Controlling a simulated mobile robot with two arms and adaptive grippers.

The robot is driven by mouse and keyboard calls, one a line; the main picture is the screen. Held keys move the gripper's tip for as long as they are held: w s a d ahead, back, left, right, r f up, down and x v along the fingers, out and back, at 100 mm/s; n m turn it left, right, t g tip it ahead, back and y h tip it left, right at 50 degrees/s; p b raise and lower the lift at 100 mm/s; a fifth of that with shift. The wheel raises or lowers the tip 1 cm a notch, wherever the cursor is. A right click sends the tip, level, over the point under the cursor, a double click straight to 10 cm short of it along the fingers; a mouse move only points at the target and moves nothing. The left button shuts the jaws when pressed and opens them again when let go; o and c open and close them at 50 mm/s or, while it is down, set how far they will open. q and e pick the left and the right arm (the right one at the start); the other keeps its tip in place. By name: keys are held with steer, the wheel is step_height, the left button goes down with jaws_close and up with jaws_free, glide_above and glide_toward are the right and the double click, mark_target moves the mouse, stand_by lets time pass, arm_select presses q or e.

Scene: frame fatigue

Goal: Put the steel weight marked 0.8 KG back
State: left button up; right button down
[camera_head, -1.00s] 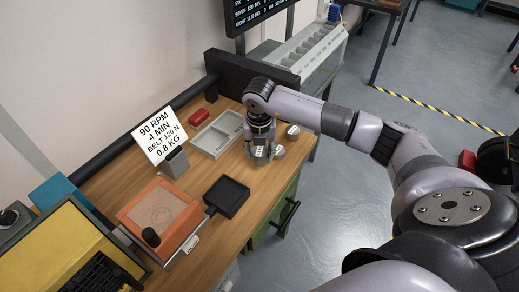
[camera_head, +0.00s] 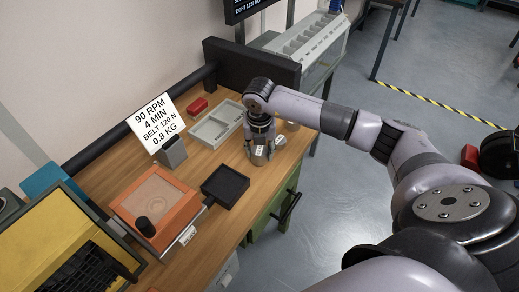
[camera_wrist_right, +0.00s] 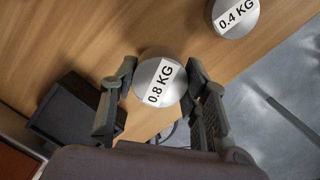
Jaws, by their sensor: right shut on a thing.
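The steel weight marked 0.8 KG (camera_wrist_right: 162,83) is a short round cylinder with a white label. It sits between the two fingers of my right gripper (camera_wrist_right: 161,66), which are shut on its sides. In the head view my right gripper (camera_head: 259,149) holds it over the wooden bench (camera_head: 191,215), behind and right of the black square tray (camera_head: 225,185). I cannot tell whether the weight touches the bench. A second weight marked 0.4 KG (camera_wrist_right: 235,17) stands apart from it on the bench. My left gripper is not in view.
An orange machine (camera_head: 155,208) and a sign (camera_head: 155,124) stand further left. The bench's right edge is close, with floor beyond.

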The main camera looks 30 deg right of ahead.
steer(key=shift+f+b, duration=0.6)
steer(key=shift+f, duration=0.05)
steer(key=c, duration=0.8)
jaws_free()
steer(key=shift+c, duration=0.2)
steer(key=shift+f, duration=0.1)
step_height(320, 180, up, 12)
steer(key=s, duration=0.1)
steer(key=shift+a, duration=0.4)
steer(key=shift+s, duration=0.1)
